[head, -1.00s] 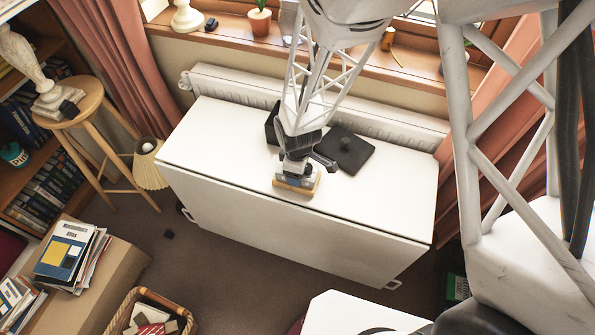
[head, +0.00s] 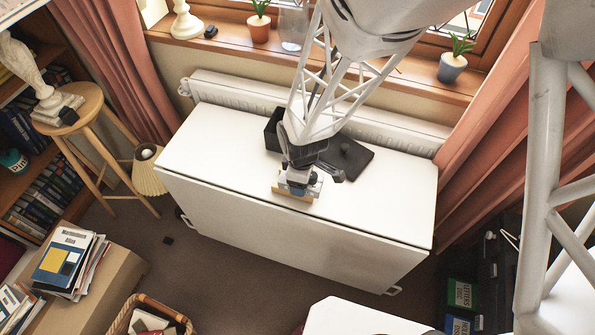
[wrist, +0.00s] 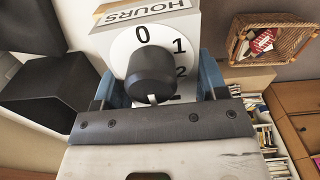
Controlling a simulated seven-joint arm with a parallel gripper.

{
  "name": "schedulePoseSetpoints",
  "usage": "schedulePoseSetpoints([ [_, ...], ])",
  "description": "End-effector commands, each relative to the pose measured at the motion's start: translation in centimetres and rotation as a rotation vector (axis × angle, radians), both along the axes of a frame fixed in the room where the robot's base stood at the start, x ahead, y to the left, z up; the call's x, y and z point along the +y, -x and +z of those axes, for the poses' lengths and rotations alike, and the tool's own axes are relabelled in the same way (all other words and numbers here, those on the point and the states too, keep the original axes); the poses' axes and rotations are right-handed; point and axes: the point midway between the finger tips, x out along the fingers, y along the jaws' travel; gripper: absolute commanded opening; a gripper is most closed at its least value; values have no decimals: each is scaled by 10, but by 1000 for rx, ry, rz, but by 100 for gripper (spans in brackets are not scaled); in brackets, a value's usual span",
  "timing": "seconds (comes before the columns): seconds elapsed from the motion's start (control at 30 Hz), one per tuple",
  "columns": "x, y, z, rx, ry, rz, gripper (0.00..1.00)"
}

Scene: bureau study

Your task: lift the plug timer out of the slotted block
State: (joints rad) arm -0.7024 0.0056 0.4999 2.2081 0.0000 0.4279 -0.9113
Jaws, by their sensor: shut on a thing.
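The plug timer (wrist: 122,45) is a pale box with a white dial marked 0, 1, 2, the word HOURS and a black knob. In the wrist view it sits between the blue fingers of my gripper (wrist: 156,82), which is shut on it. In the head view my gripper (head: 298,186) is low over the white table, with a small part of the timer (head: 316,186) beside the fingers. The tan slotted block (head: 284,192) shows just below them, partly hidden. Its slot is hidden, and I cannot tell how far the timer is out of it.
The white table (head: 220,150) also carries an open black box (head: 271,133) behind my gripper and a flat black lid (head: 358,163) with a knob to the right. The table's left and right ends are clear. A radiator and a windowsill with pots stand behind.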

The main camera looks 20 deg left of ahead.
Motion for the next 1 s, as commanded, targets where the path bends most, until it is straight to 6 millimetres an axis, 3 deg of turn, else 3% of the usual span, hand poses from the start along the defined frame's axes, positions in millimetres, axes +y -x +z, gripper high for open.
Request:
schedulePoseSetpoints([
  [0.6, -62, 77, 9, 0, 0, 0, 37],
  [1.0, -77, 95, 12, 0, 0, 0, 37],
])
